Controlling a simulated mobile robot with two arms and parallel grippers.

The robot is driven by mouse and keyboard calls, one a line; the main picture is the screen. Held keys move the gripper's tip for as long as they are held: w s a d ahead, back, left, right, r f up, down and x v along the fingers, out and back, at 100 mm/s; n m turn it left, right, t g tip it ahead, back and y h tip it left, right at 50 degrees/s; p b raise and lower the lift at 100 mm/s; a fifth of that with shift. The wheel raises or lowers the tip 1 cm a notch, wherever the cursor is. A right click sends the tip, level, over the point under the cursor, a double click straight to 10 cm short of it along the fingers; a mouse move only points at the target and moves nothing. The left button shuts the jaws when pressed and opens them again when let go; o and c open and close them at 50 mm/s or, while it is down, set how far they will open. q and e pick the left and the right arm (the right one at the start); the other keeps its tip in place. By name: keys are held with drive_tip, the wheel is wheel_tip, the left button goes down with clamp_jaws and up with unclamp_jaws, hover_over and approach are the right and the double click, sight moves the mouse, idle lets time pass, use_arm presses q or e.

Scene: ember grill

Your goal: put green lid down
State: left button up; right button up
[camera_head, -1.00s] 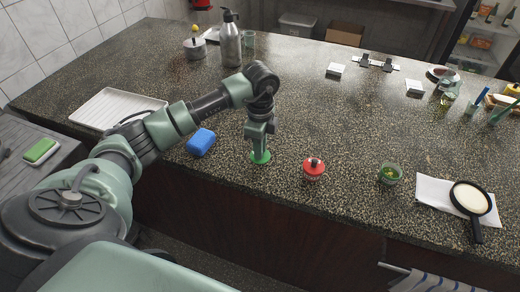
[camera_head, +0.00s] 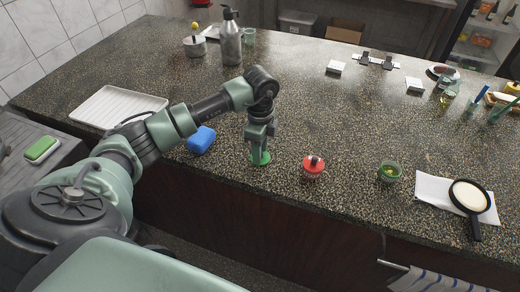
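The green lid (camera_head: 260,159) is a small round disc at the counter's front part, between the blue sponge and the red-lidded jar. My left gripper (camera_head: 259,149) points straight down right over it, with its fingertips at the lid. The fingers look close together around the lid's top, but the grip itself is too small to make out. The lid appears to be at the counter surface. My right gripper is not in view.
A blue sponge (camera_head: 201,140) lies left of the lid. A red-lidded jar (camera_head: 313,166) and a small green bowl (camera_head: 389,173) stand to the right. A white tray (camera_head: 108,106) is at the left. A pan (camera_head: 470,197) rests on a white cloth. The counter (camera_head: 310,115) behind the lid is clear.

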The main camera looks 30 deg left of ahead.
use_arm(q)
wheel_tip(320, 180, up, 12)
drive_tip(key=b, duration=0.3)
idle(0.6)
